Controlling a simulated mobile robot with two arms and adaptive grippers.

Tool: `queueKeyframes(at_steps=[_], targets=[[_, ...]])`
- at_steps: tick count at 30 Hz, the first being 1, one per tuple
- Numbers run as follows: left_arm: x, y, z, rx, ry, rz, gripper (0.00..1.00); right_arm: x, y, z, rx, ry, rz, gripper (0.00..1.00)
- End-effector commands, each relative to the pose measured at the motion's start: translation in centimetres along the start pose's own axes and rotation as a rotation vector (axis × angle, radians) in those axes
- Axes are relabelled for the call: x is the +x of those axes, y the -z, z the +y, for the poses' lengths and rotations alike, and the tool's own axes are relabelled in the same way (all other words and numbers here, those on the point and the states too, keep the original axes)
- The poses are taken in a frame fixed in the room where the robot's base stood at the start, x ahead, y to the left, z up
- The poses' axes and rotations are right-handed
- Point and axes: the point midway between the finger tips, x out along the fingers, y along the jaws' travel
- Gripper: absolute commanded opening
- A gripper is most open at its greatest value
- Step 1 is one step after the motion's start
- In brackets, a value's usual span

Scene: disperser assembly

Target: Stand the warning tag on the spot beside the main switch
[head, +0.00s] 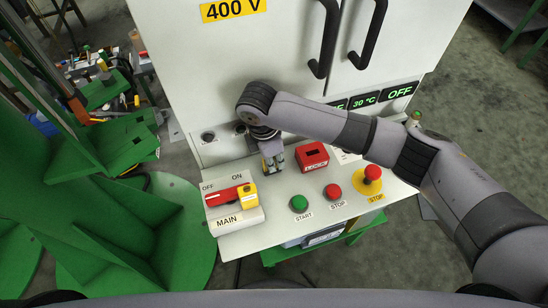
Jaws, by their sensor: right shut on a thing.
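The main switch (226,197) sits at the left of the sloped panel, with a red handle, OFF and ON marks and a MAIN label. A yellow block (248,196) sits at its right end. My right gripper (273,168) points down at the panel, behind and right of the switch, apart from it. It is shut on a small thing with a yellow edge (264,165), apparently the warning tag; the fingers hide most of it. I cannot tell whether it touches the panel. The spot beside the switch cannot be made out. My left gripper is not in view.
A red box (312,155) with a dark slot stands right of the gripper. In front are a green START button (299,203), a red STOP button (333,191) and an emergency stop (372,174) on yellow. The white cabinet (270,60) rises behind.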

Motion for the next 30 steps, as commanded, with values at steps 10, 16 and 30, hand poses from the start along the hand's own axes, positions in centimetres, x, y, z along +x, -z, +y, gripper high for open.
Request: queueKeyframes(at_steps=[10,16,30], targets=[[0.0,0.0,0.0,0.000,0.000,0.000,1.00,0.1,0.0,0.0,0.000,0.000,0.000,0.32],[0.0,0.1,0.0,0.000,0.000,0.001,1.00,0.1,0.0,0.0,0.000,0.001,0.000,0.33],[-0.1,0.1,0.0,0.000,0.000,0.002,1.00,-5.5,0.1,0.1,-0.001,-0.004,0.002,0.33]])
